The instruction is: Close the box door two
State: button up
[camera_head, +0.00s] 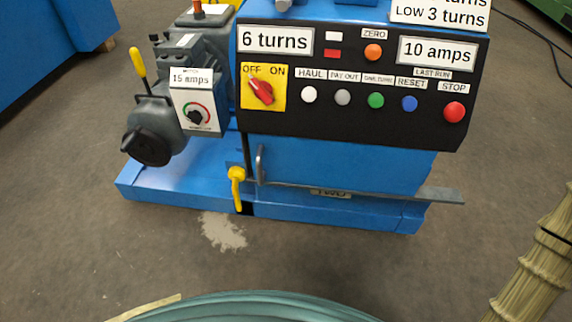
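A blue machine box (340,160) stands under a black control panel. A small label reading "TWO" (331,192) is partly covered on its lower front. A thin grey plate edge (400,191) runs across the front just above the label and sticks out past the box's right side. It may be the edge of the door; I cannot tell how far the door stands open. A grey upright handle (260,164) is at the left of the front, beside a yellow lever (237,187). My gripper is not in view.
The black panel (350,125) carries a red rotary switch (262,91) and several coloured buttons. A grey motor (152,130) stands at left on the blue base. A teal curved object (255,308) is at the bottom, a straw-coloured bundle (535,260) at right. Floor (330,262) in front is clear.

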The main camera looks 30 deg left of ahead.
aim_at(369, 168)
jog(key=z, duration=1.65)
jog(key=k, duration=0.4)
jog(key=u, duration=1.45)
